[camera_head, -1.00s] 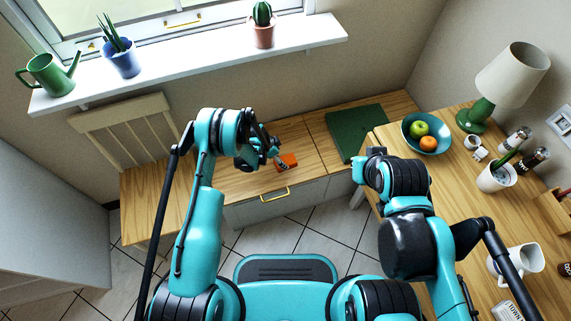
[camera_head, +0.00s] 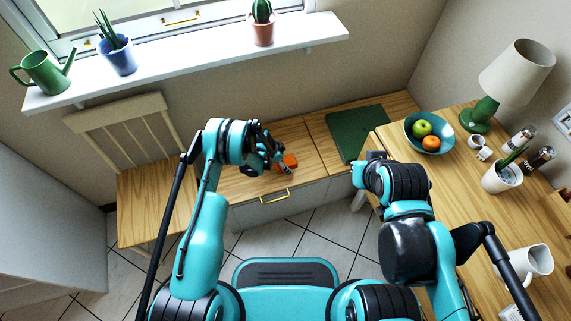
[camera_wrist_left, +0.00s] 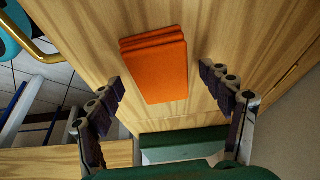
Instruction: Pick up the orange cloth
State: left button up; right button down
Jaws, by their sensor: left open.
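The orange cloth (camera_wrist_left: 157,68) lies folded on the wooden top of a low cabinet. In the left wrist view it sits between and just beyond the two fingers of my left gripper (camera_wrist_left: 167,110), which is open and empty. In the head view the cloth (camera_head: 287,161) is partly hidden behind my left gripper (camera_head: 282,164). My right gripper (camera_head: 366,162) hangs over the left edge of the table at right; its fingers are too small to read.
A dark green flat object (camera_head: 360,132) lies right of the cloth on the cabinet. A gold handle (camera_head: 275,196) is on the cabinet front. A chair (camera_head: 150,190) stands left. A fruit bowl (camera_head: 447,143) and lamp (camera_head: 512,75) stand on the right table.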

dwell(0.3)
pick_arm(q)
jog(key=c, duration=1.2)
jog(key=shift+c, duration=0.2)
jog(key=r+p, duration=0.1)
jog(key=r, duration=0.2)
jog(key=r+p, duration=0.1)
jog(key=r, duration=0.1)
jog(key=shift+s+d+r+p, duration=0.2)
jog(key=shift+s+d+p, duration=0.05)
jog(key=shift+d+p, duration=0.1)
jog(key=s+d+r+p, duration=0.3)
jog(key=s+d+r, duration=0.3)
jog(key=s+d, duration=0.1)
jog(key=shift+s+d, duration=0.2)
jog(key=shift+d, duration=0.25)
